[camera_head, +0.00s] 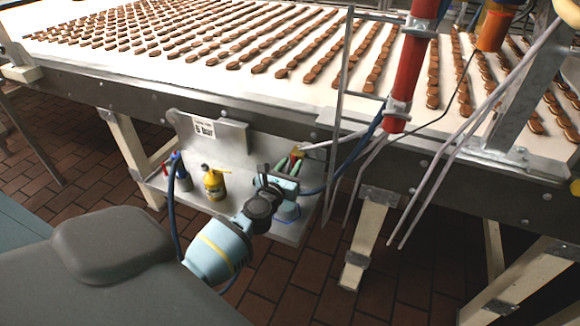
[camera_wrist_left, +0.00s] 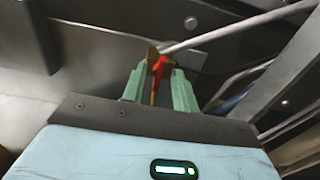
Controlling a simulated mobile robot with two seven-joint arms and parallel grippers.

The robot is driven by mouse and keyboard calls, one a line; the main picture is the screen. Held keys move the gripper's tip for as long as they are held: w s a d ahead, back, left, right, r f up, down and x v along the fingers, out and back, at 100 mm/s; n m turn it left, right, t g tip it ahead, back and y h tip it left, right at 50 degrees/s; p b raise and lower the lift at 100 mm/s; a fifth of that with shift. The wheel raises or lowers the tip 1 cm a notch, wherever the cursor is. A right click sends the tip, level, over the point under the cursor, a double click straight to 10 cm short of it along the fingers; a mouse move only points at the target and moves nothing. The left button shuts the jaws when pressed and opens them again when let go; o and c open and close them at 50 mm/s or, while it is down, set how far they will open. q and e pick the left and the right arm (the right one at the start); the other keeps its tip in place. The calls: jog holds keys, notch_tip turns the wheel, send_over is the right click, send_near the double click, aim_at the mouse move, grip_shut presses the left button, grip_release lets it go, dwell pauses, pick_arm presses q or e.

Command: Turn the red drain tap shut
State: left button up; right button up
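The red drain tap (camera_wrist_left: 159,66) shows in the left wrist view as a small red handle between my left gripper's fingertips. My left gripper (camera_wrist_left: 160,72) has green stepped fingers with brownish tips, close together on both sides of the red handle, and looks shut on it. In the head view my left gripper (camera_head: 290,172) reaches in over the right part of the grey shelf under the conveyor. Only a small bit of red shows at its tips there; the tap's body is mostly hidden. My right gripper is in neither view.
Hoses and a red vertical pipe (camera_head: 408,75) stand right. The conveyor (camera_head: 170,55) carries rows of biscuits.

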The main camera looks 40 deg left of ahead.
pick_arm(q)
grip_shut()
jog(key=shift+m, duration=0.4)
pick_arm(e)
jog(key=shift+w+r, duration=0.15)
pick_arm(q)
jog(key=m+p, duration=0.1)
jog(key=m, duration=0.1)
jog(key=shift+d+m, duration=0.1)
jog(key=shift+m, duration=0.3)
jog(key=m, duration=0.3)
jog(key=shift+m, duration=0.4)
jog(key=m+p, duration=0.1)
jog(key=m, duration=0.4)
jog(key=shift+d+f+m, duration=0.1)
jog(key=shift+m, duration=0.2)
jog(key=shift+f+m+p, duration=0.15)
jog(key=shift+m+p, duration=0.25)
jog(key=shift+m, duration=2.1)
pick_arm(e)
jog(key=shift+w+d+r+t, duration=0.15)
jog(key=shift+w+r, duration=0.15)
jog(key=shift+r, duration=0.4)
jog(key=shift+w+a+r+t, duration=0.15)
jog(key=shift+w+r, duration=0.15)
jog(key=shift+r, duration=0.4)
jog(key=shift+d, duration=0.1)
